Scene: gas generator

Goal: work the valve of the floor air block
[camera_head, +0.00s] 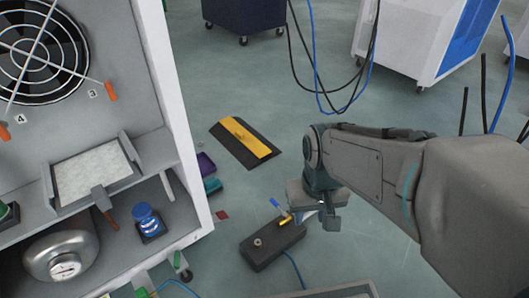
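The floor air block (268,252) is a dark box on the floor at the lower middle of the head view. A round metal fitting sits on its top left, and a blue hose leaves its lower right side. Its valve has a blue lever (275,203) and a brass body (285,219) at the upper right end of the block. My gripper (322,214) is just right of the valve, pointing down, and overlaps the block's right end in the picture. Its fingertips are small and partly hidden by the hand. I cannot tell whether it touches the valve.
A grey cabinet (185,120) with a fan and shelves stands on the left. A black and yellow ramp (240,140) lies on the floor beyond the block. Black and blue cables (318,75) hang at the top middle. A grey edge (345,290) shows at the bottom. Floor right of the ramp is clear.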

